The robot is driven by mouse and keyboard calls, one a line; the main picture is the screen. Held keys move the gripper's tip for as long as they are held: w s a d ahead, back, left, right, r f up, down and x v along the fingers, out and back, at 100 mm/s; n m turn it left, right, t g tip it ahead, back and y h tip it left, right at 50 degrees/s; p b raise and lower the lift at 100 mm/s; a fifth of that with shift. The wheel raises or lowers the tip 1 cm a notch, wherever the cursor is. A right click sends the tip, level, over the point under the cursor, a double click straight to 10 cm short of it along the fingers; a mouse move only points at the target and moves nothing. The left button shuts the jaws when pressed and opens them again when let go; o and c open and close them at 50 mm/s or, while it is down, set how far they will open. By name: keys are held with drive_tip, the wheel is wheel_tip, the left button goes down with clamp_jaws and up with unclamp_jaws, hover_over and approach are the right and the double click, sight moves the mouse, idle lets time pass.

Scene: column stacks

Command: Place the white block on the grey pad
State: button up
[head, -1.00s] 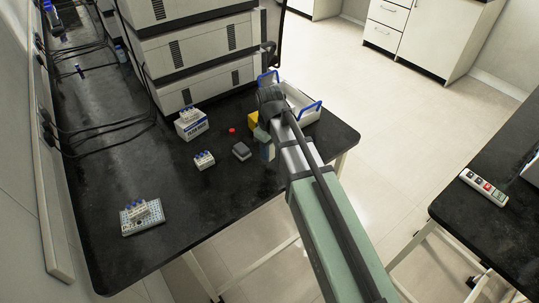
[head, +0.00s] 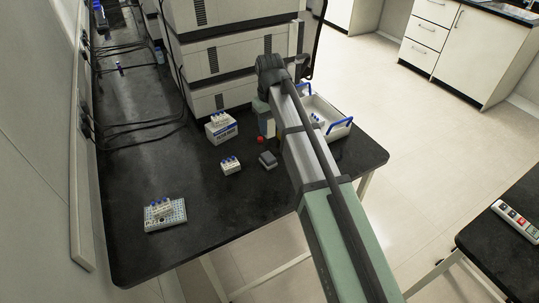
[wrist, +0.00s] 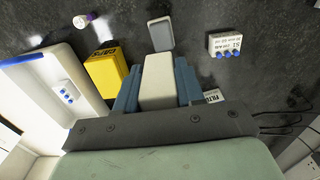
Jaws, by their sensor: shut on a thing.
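The white block (wrist: 158,80) is upright-looking and pale in the wrist view, held between the blue fingers of my gripper (wrist: 157,84). My gripper is shut on it. The grey pad (wrist: 160,33) lies on the dark bench just beyond the block's far end in the wrist view, with nothing on it. In the head view the grey pad (head: 267,159) is in front of my gripper (head: 268,127), which is partly hidden by my arm. The block is hard to make out there.
A yellow caps box (wrist: 105,70) and a white tray (head: 343,127) with blue handles are beside my gripper. A pegged board (head: 165,220) sits at front left.

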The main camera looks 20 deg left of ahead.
drive_tip(key=shift+a+f, duration=0.15)
drive_tip(key=shift+a, duration=0.1)
drive_tip(key=shift+f, duration=4.7)
drive_tip(key=shift+f, duration=0.15)
drive_tip(key=o, duration=1)
wheel_tip(320, 180, up, 12)
drive_tip(key=shift+r, duration=0.15)
